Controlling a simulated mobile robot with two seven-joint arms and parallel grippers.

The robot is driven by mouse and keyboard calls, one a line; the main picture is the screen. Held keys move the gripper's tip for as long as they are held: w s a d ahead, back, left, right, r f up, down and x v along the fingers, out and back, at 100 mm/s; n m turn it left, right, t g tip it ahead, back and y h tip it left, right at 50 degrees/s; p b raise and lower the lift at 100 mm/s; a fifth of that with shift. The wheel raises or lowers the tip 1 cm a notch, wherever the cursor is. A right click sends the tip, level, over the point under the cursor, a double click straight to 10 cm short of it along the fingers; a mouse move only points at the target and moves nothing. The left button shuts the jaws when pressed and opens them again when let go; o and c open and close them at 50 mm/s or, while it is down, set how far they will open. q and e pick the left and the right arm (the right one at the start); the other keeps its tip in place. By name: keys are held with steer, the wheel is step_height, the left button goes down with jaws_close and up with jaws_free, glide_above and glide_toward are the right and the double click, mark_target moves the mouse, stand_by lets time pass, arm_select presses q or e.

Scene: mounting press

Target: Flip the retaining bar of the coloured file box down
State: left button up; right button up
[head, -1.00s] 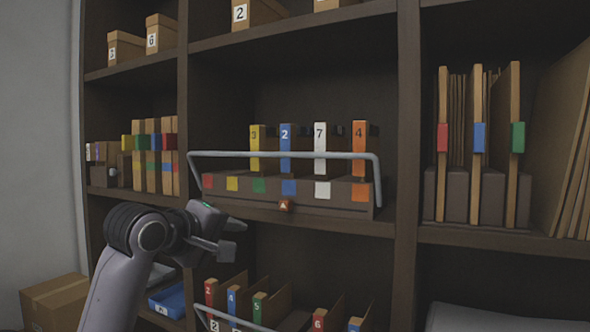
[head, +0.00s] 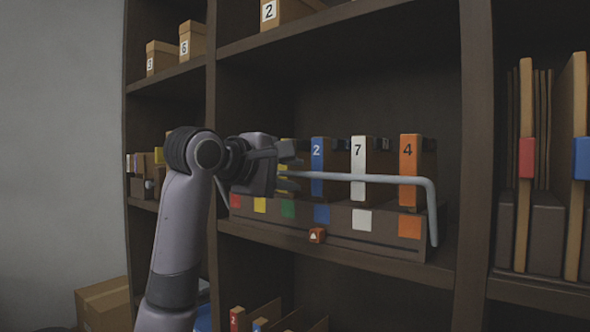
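The coloured file box (head: 370,240) stands on the middle shelf, with coloured squares along its front and upright numbered files in it. Its retaining bar (head: 385,179) is a pale grey wire that runs across in front of the files, above the box's front edge. Its right end bends down to the box's side. My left gripper (head: 291,168) is at the left part of the bar, with its fingers apart, one above and one below the bar's line. It hides part of the bar and the leftmost files. I cannot tell whether it touches the bar. My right gripper is not in view.
A dark upright (head: 476,150) stands right of the box, and another (head: 211,90) stands behind my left arm. More files (head: 260,322) stand below. A carton (head: 105,305) is at lower left.

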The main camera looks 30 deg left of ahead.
arm_select(q)
steer(key=shift+x, duration=0.8)
jaws_close()
